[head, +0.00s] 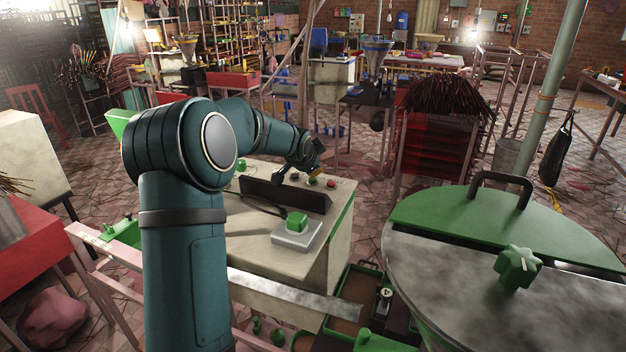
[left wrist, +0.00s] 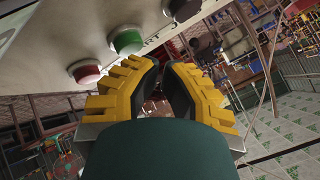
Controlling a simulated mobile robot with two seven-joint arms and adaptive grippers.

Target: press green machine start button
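The green machine (head: 285,262) is a cream cabinet with green trim, in the middle of the head view. Its top carries a row of round buttons. The green start button (left wrist: 127,41) sits between a red button (left wrist: 85,72) and a dark button (left wrist: 183,8) in the left wrist view. The green one (head: 312,181) and red one (head: 331,183) also show in the head view. My left gripper (left wrist: 161,66) has yellow fingers with dark pads, a narrow gap between them, and holds nothing. It is close to the button row, with no contact visible. My right gripper is out of view.
A dark raised bar (head: 285,192) and a green block on a pale plate (head: 297,236) are on the machine top. A large round lidded drum (head: 470,285) stands at the right. A rack with dark incense bundles (head: 445,100) is behind. Tiled floor lies between.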

